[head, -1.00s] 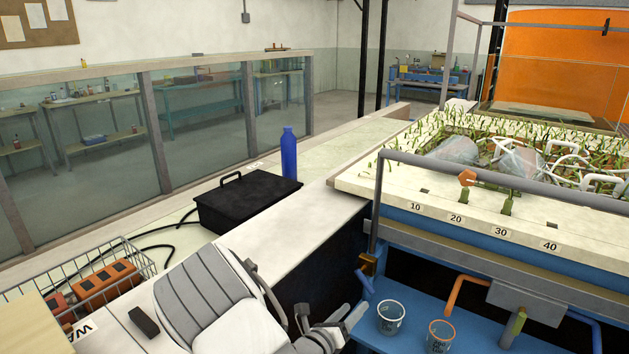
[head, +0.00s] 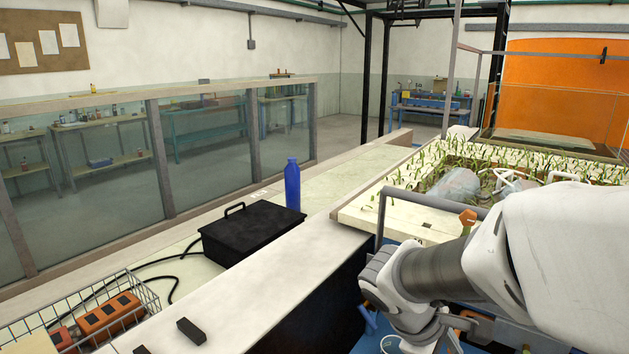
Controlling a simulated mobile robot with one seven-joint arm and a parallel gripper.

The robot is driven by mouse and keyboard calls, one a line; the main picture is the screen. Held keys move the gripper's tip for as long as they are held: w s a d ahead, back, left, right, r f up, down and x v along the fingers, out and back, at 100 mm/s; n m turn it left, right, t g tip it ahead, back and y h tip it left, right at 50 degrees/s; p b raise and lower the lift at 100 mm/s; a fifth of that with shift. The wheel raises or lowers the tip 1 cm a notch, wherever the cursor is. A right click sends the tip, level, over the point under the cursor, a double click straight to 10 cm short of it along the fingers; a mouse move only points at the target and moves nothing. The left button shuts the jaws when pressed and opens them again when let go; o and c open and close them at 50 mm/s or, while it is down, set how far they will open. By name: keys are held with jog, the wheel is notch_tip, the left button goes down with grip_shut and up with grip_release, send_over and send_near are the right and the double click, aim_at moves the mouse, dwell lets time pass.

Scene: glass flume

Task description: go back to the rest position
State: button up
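My arm reaches in from the right edge, a big white link with a dark grey section and a white wrist. My gripper (head: 440,335) hangs below the wrist at the bottom edge, low over the blue shelf in front of the planted tray (head: 360,218). Its fingers are partly cut off and mixed with the background, so I cannot make out their opening or anything between them.
A long pale ledge (head: 250,297) runs diagonally left of my arm, with small black blocks (head: 191,331) on it. Behind it are a black case (head: 250,236), a blue bottle (head: 292,185) and a wire basket with orange items (head: 108,313). Glass panels (head: 205,140) stand beyond.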

jog(key=s+a+r+m+t+y+p, duration=0.2)
jog(key=s+a+r+m+t+y, duration=0.2)
jog(key=s+r+m, duration=0.5)
notch_tip(320, 180, up, 2)
jog(key=a+y, duration=0.2)
jog(key=shift+a+m, duration=0.3)
jog(key=shift+a, duration=0.05)
